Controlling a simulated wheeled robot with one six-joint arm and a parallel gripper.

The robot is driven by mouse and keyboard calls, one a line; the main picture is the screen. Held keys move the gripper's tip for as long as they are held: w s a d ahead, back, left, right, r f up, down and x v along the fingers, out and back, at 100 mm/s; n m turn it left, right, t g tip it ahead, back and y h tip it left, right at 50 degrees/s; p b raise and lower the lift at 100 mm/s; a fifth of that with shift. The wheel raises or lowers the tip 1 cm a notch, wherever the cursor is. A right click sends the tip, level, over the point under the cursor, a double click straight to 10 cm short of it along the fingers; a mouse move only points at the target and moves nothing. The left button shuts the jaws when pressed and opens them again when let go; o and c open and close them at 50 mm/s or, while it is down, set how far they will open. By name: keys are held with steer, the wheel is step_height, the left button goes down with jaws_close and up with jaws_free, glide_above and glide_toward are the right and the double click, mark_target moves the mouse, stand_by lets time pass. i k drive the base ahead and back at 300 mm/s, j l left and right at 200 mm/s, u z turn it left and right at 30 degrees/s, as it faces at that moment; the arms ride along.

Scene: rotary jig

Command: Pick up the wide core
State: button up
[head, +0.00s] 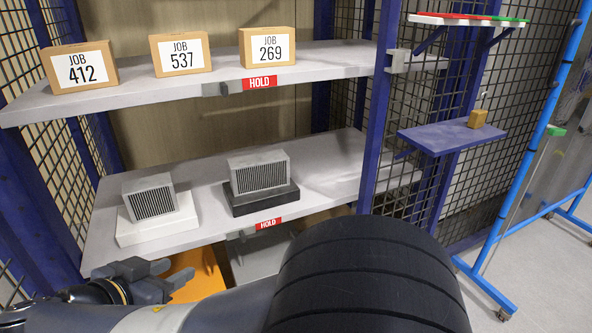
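Two grey finned cores stand on the lower shelf. The left core (150,199) sits on a white base (158,226). The right core (260,172) sits on a black base (262,199) and looks somewhat wider in this view, though I cannot be sure of the true widths. My gripper (180,271) is at the lower left, in front of and below the shelf's front edge, apart from both cores. Its two dark fingers point right with a gap between them, and nothing shows in the gap.
Boxes marked JOB 412 (80,68), JOB 537 (180,55) and JOB 269 (267,47) stand on the upper shelf (130,90). The lower shelf (325,172) is bare right of the cores. Blue posts and mesh flank it. A blue side shelf (440,138) holds a small block (477,118).

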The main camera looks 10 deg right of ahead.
mark_target(269, 170)
steer(key=i+j+z, duration=0.1)
steer(key=z, duration=0.3)
steer(key=j+z, duration=0.15)
steer(key=z, duration=0.2)
steer(key=i+j+z, duration=0.1)
steer(key=z, duration=0.3)
steer(key=j+z, duration=0.35)
steer(key=j, duration=0.65)
steer(key=i+j, duration=0.15)
steer(key=j, duration=0.5)
